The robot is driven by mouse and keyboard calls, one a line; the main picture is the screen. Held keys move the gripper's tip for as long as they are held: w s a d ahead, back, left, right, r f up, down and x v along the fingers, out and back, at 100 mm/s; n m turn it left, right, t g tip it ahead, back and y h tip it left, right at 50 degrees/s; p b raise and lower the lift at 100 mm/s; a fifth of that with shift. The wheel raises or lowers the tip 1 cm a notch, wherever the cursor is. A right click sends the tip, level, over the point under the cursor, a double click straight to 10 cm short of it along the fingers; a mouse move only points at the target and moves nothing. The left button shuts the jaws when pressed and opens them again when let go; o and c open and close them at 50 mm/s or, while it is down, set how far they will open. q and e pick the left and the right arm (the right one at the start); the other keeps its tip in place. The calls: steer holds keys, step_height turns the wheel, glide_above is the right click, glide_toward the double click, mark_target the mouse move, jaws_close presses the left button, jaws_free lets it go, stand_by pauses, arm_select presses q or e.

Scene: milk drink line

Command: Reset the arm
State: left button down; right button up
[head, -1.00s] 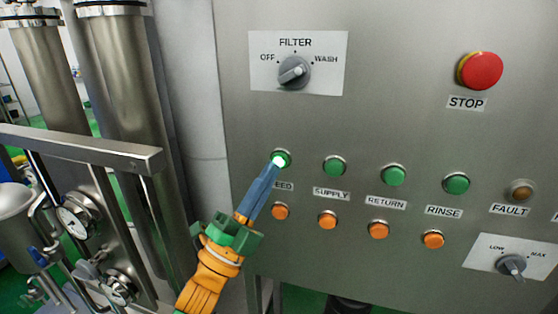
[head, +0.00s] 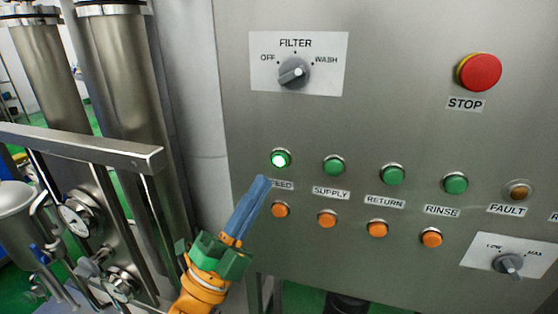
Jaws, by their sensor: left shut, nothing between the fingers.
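My left gripper (head: 262,181) shows blue closed fingers, a green body and an orange arm coming in from the lower left. It is shut and empty, in front of the steel panel (head: 400,115). Its tip is below and left of the green FEED button (head: 279,159), apart from it in the picture, and covers part of the FEED label. The SUPPLY (head: 334,166), RETURN (head: 392,174) and RINSE (head: 455,183) green buttons look unlit. My right gripper is not in view.
A red STOP button (head: 479,72) is at upper right. Orange buttons (head: 280,209) sit below the green ones. A steel rail (head: 90,148), pipes and a gauge (head: 73,219) stand at left, close to my left arm.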

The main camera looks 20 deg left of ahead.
arm_select(q)
steer(key=shift+f, duration=0.1)
steer(key=a+f+n+g+y, duration=0.2)
steer(key=f+n+g+y, duration=0.4)
steer(key=f, duration=0.5)
steer(key=a+f+n+g+y, duration=0.2)
steer(key=f+n+g+y, duration=0.15)
steer(key=f+n, duration=0.55)
steer(key=s+f+n+g+y, duration=0.1)
steer(key=s+f+n+g, duration=0.3)
steer(key=s+f+g, duration=1.05)
steer(key=s+f+t, duration=0.1)
steer(key=s+f, duration=0.2)
steer(key=f, duration=0.8)
steer(key=s+f+t, duration=0.1)
steer(key=s+f, duration=0.3)
steer(key=f, duration=0.7)
steer(key=s+a+f, duration=0.1)
steer(key=s+f, duration=0.6)
steer(key=s, duration=0.3)
steer(key=shift+s+a+f+m+g, duration=0.3)
steer(key=shift+a+f+m+g, duration=0.1)
